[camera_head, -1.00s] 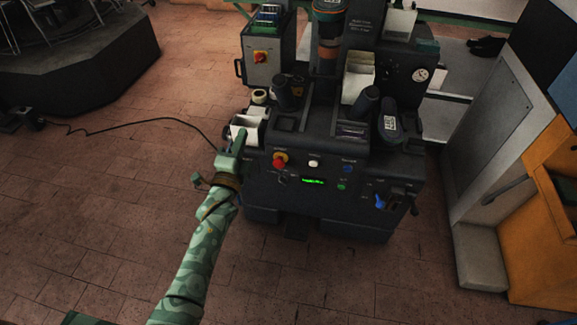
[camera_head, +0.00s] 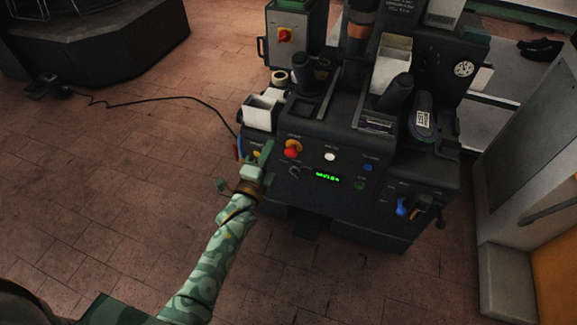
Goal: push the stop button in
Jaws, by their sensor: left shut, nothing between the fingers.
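The stop button (camera_head: 291,152) is a red mushroom head on a yellow ring at the left of the dark press's sloped front panel. My left gripper (camera_head: 267,147), pale green, is shut and empty. It is just left of the button in the picture, with a small gap between them. I cannot tell how far its tips are from the panel in depth. My right gripper is not in view.
Beside the button are a white button (camera_head: 330,157), a dark selector knob (camera_head: 295,171) and a green-lit display (camera_head: 327,176). A white bin (camera_head: 260,112) stands just behind my left gripper. A blue-handled lever (camera_head: 402,207) is at the panel's right. Tiled floor lies open at left.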

